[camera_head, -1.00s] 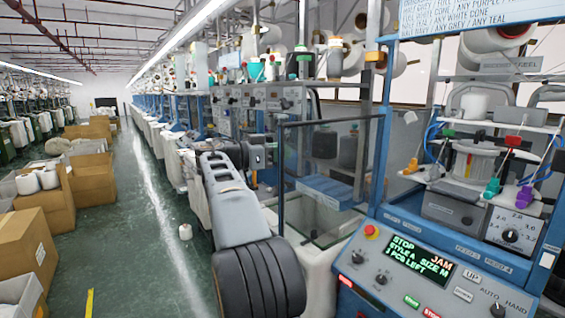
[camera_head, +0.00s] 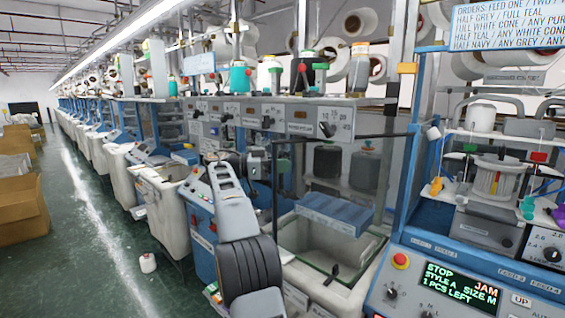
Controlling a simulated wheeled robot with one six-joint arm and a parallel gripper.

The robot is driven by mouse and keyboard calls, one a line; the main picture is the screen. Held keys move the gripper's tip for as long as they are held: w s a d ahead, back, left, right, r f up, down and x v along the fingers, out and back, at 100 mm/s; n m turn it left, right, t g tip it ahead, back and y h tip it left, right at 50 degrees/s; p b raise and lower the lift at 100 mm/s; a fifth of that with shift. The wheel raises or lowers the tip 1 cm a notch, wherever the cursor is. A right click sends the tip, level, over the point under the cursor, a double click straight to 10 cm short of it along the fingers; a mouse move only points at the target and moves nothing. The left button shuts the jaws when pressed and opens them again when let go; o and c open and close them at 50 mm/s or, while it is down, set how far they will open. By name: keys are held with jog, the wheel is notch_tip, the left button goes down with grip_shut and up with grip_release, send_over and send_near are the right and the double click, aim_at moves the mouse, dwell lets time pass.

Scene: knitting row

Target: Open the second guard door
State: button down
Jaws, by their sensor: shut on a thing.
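A clear guard door with a dark frame (camera_head: 345,138) stands in front of the machine bay in the middle. Its top bar runs from a dark upright on the left toward the blue post on the right. How far it stands open I cannot tell. My gripper (camera_head: 268,166) is at the door's left upright, at mid height, and is shut on it or on a handle there. My arm and wrist partly hide the jaws and the exact grip. The machine panel (camera_head: 455,285) at the lower right shows STOP and JAM in lit letters.
Behind the clear door are a pale bin (camera_head: 310,245) and a blue tilted panel (camera_head: 335,212). A blue machine post (camera_head: 406,185) stands to the right. A white cone (camera_head: 148,262) lies on the green floor at left. The aisle beyond is clear, with cardboard boxes (camera_head: 18,205) along its far side.

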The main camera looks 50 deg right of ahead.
jog(key=shift+w+d, duration=0.15)
jog(key=shift+w, duration=0.1)
jog(key=c, duration=1.1)
grip_release()
